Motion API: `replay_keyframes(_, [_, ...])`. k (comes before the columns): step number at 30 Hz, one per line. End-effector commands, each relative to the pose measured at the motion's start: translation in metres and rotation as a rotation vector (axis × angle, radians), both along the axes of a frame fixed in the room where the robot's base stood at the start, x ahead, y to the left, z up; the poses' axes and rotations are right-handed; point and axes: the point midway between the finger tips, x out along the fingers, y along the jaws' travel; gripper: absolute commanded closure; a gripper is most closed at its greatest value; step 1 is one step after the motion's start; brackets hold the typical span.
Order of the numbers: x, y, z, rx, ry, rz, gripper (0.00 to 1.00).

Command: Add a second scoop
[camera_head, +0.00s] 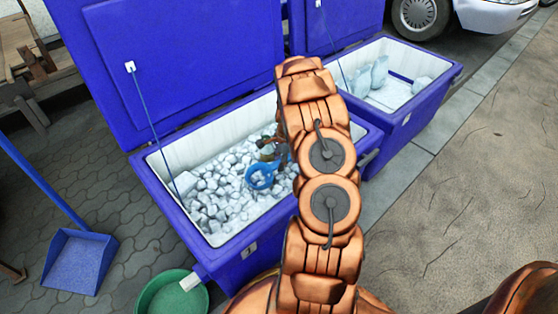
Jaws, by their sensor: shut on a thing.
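A blue scoop (262,176) is down among the white ice chunks (222,187) in the near blue cooler (237,240). Some pale ice shows in the scoop's bowl. My gripper (273,152) is shut on the scoop at its upper right, just above the ice. My copper arm hides the right part of this cooler and part of my gripper. The cooler's lid stands open at the back.
A second open blue cooler (429,100) with larger ice blocks stands at the back right. A green basin (172,296) sits by the near cooler's front. A blue long-handled dustpan (78,262) stands on the paving at left. A white car (490,12) is at top right.

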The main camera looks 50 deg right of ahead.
Motion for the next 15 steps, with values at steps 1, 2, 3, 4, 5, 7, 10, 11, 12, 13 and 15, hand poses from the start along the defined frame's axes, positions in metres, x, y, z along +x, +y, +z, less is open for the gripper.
replay_keyframes(1, [0.000, 0.000, -0.007, 0.000, 0.000, 0.000, 1.00])
replay_keyframes(2, [0.000, 0.000, -0.009, 0.000, 0.000, 0.000, 1.00])
replay_keyframes(3, [0.000, 0.000, -0.013, 0.001, 0.000, -0.001, 1.00])
replay_keyframes(4, [0.000, 0.000, -0.015, 0.001, -0.001, -0.001, 1.00])
replay_keyframes(5, [0.000, 0.000, -0.018, 0.001, -0.001, -0.001, 1.00])
replay_keyframes(7, [0.000, 0.000, -0.024, 0.001, -0.001, -0.001, 1.00])
replay_keyframes(10, [0.000, -0.001, -0.032, 0.000, -0.001, -0.001, 1.00])
replay_keyframes(11, [0.000, -0.001, -0.035, 0.000, -0.001, -0.001, 1.00])
replay_keyframes(12, [0.001, 0.001, -0.036, -0.001, -0.001, 0.001, 1.00])
replay_keyframes(13, [0.002, 0.005, -0.034, -0.001, -0.001, 0.001, 1.00])
replay_keyframes(15, [0.004, 0.011, -0.034, -0.001, -0.001, 0.002, 1.00])
